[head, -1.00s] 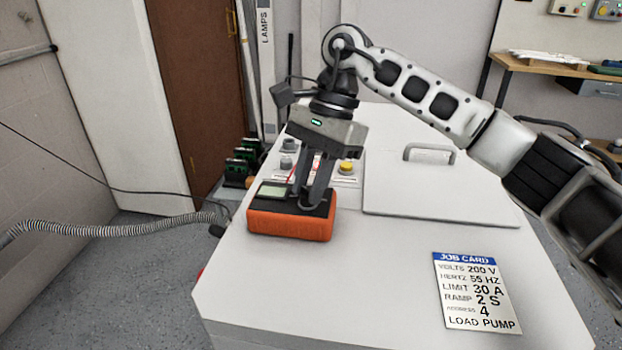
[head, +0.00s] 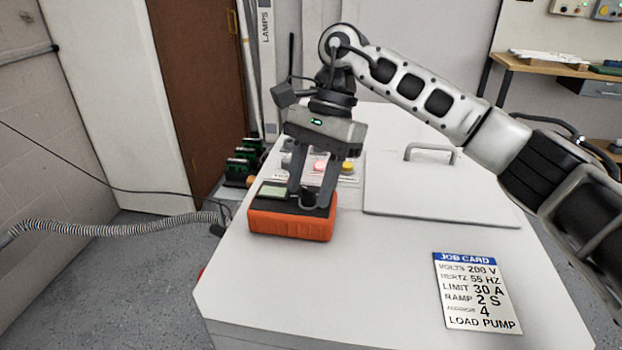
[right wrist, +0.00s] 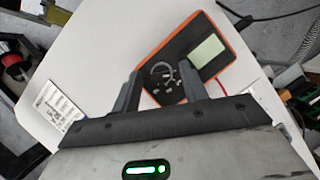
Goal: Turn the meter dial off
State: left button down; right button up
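The meter (head: 290,228) is an orange-cased box with a black face and a pale green screen (head: 273,191). It lies on the white cabinet top; it also shows in the right wrist view (right wrist: 210,75). Its black dial (head: 307,200) is on the face beside the screen; in the right wrist view the dial (right wrist: 163,72) has white marks around it. My right gripper (head: 310,188) points down over the dial and is open, with a gap between its fingers. I cannot tell whether a finger touches the dial. My left gripper is not in view.
A panel with a red button (head: 319,166) and a yellow button (head: 347,167) is behind the gripper. A lid with a handle (head: 430,190) lies to the right. The job card (head: 477,292) lies in front. The white top (head: 350,280) is clear between meter and card.

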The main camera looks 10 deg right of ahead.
jog(key=shift+r, duration=0.1)
pick_arm(q)
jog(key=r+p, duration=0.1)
jog(key=p, duration=0.2)
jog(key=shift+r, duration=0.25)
pick_arm(e)
jog(key=v, duration=1.5)
jog(key=shift+d+r, duration=0.3)
jog(key=shift+r, duration=0.05)
